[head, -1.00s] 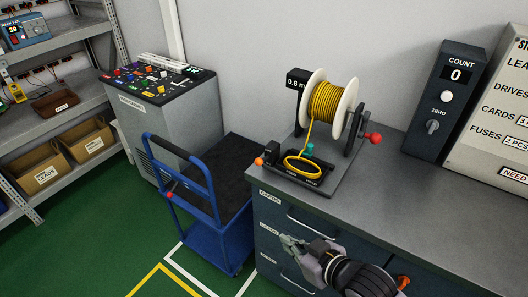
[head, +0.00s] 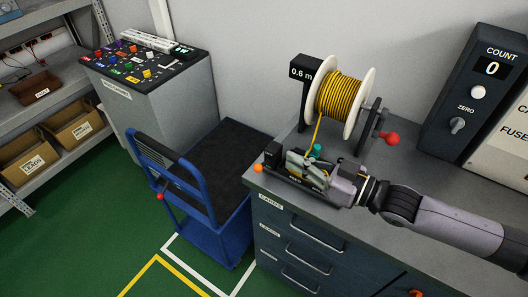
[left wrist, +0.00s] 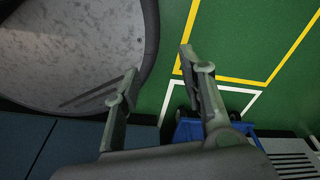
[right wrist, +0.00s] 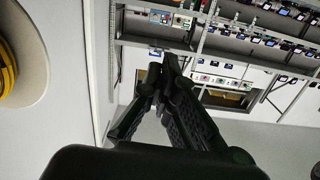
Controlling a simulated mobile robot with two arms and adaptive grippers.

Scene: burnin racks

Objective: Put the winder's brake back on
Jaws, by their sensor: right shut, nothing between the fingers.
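The winder's spool (head: 341,96) of yellow cable, with white flanges, stands on the grey bench. A red knob (head: 391,138) is on its right side. At the base's left front are an orange knob (head: 257,168) and a small black block (head: 272,152); a teal knob (head: 316,150) is below the spool. I cannot tell for certain which part is the brake. My right gripper (head: 296,163) is shut and empty over the base's front, right of the orange knob, hiding the yellow cable loop there. Its fingers meet in the right wrist view (right wrist: 166,65). My left gripper (left wrist: 160,64) is open and empty.
A black display (head: 304,70) reads 0.6 m beside the spool. A count box (head: 478,95) reading 0 stands at the right. A blue cart (head: 215,215) stands left of the drawer bench (head: 300,240). Shelves with bins are at far left.

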